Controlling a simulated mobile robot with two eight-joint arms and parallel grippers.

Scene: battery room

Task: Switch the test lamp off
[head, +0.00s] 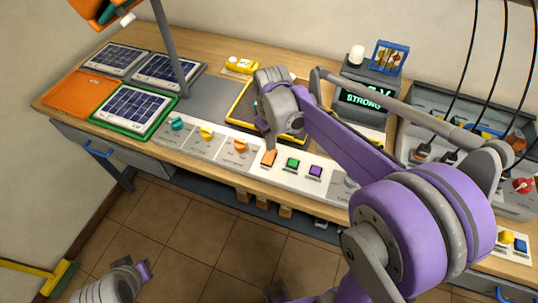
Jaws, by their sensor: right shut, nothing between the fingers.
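A white control strip (221,150) runs along the bench's front edge. It carries teal (177,124), yellow (207,133) and orange (240,146) knobs, then an orange switch (268,158), a green button (293,163) and a purple button (315,171). My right gripper (269,143) is shut and empty, pointing down just above the orange switch; I cannot tell if it touches. An orange lamp head (92,9) on a grey post (169,48) stands at upper left; which fixture is the test lamp is not clear. My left gripper (140,274) is low at bottom left, its jaws unclear.
Solar panels (137,107) and an orange mat (76,96) lie on the bench's left side. A display box (367,99) reading "STRONG" stands behind my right arm. Grey equipment with black cables (448,158) is at right. Open tiled floor (190,235) lies in front.

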